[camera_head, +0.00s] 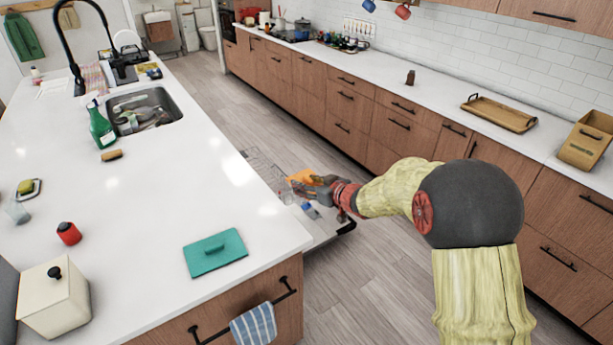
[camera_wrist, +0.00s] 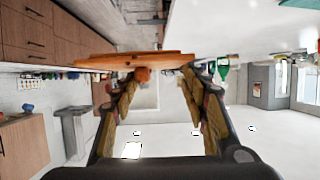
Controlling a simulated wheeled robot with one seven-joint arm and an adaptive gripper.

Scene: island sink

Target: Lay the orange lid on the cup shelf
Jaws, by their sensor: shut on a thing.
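The orange lid (camera_head: 302,175) is in my gripper (camera_head: 317,184), over the open dishwasher beside the island. In the wrist view the lid (camera_wrist: 125,62) appears edge-on as a thin disc across the fingertips. Its small round knob (camera_wrist: 142,74) lies between the two fingers of my gripper (camera_wrist: 150,82). A wire rack (camera_head: 262,168) is pulled out of the island below and left of the lid. I cannot tell which part of it is the cup shelf, or whether the lid touches it. My arm hides part of the area.
The open dishwasher door (camera_head: 322,228) juts into the aisle under my gripper, with some items on the racks. A teal board (camera_head: 215,251) lies near the island edge. A green bottle (camera_head: 101,126) stands by the sink (camera_head: 143,110). The aisle floor (camera_head: 335,275) is clear.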

